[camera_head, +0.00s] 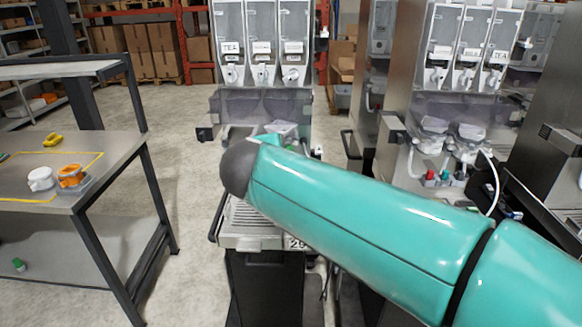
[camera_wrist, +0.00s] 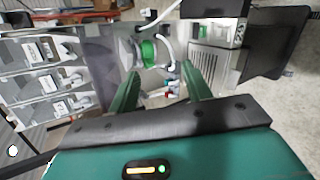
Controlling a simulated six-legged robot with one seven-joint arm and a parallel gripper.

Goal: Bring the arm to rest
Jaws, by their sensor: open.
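My teal arm (camera_head: 360,225) reaches in from the lower right of the head view, its dark rounded joint in front of the middle dispenser (camera_head: 262,45). My gripper is mostly hidden behind the arm there. In the wrist view my gripper (camera_wrist: 162,88) shows two green fingers spread well apart, with nothing held between them. Beyond the fingers are a dispenser's inside, a round part with a green face (camera_wrist: 147,52), a white hose (camera_wrist: 163,18) and small red and blue fittings. I cannot tell whether the fingers touch anything.
A right-hand dispenser (camera_head: 470,50) stands close beside the arm. A metal table (camera_head: 110,150) at left carries a white part (camera_head: 40,179), an orange part (camera_head: 71,175) and a yellow item (camera_head: 53,140). Clear floor (camera_head: 185,140) lies between table and dispensers. Boxes stand behind.

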